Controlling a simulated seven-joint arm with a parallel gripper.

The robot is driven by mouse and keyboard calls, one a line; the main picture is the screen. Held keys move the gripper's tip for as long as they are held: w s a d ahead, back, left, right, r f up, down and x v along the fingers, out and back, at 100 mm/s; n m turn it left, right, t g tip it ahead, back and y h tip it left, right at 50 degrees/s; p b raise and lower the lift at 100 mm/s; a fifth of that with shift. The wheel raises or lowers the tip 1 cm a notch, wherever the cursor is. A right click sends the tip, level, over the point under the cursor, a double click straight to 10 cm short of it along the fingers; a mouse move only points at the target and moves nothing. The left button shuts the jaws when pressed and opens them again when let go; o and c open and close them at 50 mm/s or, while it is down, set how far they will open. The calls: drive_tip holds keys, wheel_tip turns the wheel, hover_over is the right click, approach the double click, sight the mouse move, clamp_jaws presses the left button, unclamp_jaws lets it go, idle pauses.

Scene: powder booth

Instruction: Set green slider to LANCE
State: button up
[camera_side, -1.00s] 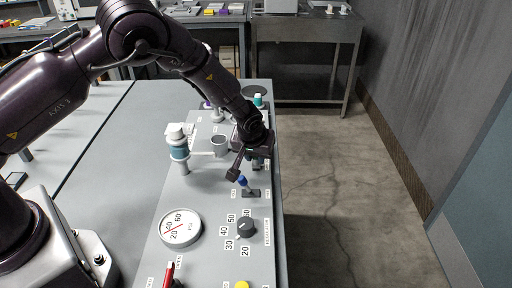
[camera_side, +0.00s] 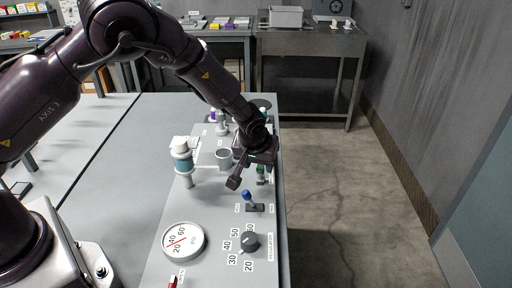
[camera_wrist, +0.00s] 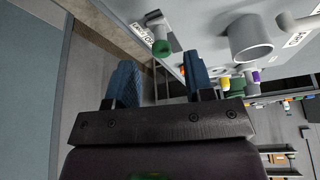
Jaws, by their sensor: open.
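The green slider's knob (camera_side: 261,169) stands on the grey panel beside my gripper (camera_side: 248,174) in the side view. In the wrist view the green knob (camera_wrist: 161,48) shows end-on on its stem, just beyond the gap between the two blue-padded fingers of my gripper (camera_wrist: 160,76). The fingers are apart with nothing between them. The slider's dark slot plate (camera_wrist: 153,15) shows at the top. A white label lies to its left, but I cannot read it as LANCE. In the side view part of the slider's base is hidden by my gripper.
A blue lever (camera_side: 247,196) stands close to my near finger. A dark rotary knob (camera_side: 249,241) and a round gauge (camera_side: 183,240) lie nearer the camera. A grey cup (camera_side: 225,158) and a white-and-teal canister (camera_side: 183,160) stand left. Open floor lies right of the panel.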

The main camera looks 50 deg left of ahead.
drive_tip(key=v, duration=0.9)
drive_tip(key=s+a+r+m+t+h, duration=0.1)
drive_tip(key=s+a+r+m, duration=0.2)
drive_tip(key=s+r, duration=0.6)
drive_tip(key=s+a+r+m+h, duration=0.1)
drive_tip(key=s+a+r+m, duration=0.2)
drive_tip(key=s+r, duration=0.7)
drive_tip(key=s, duration=0.8)
drive_tip(key=shift+t, duration=0.4)
idle(1.2)
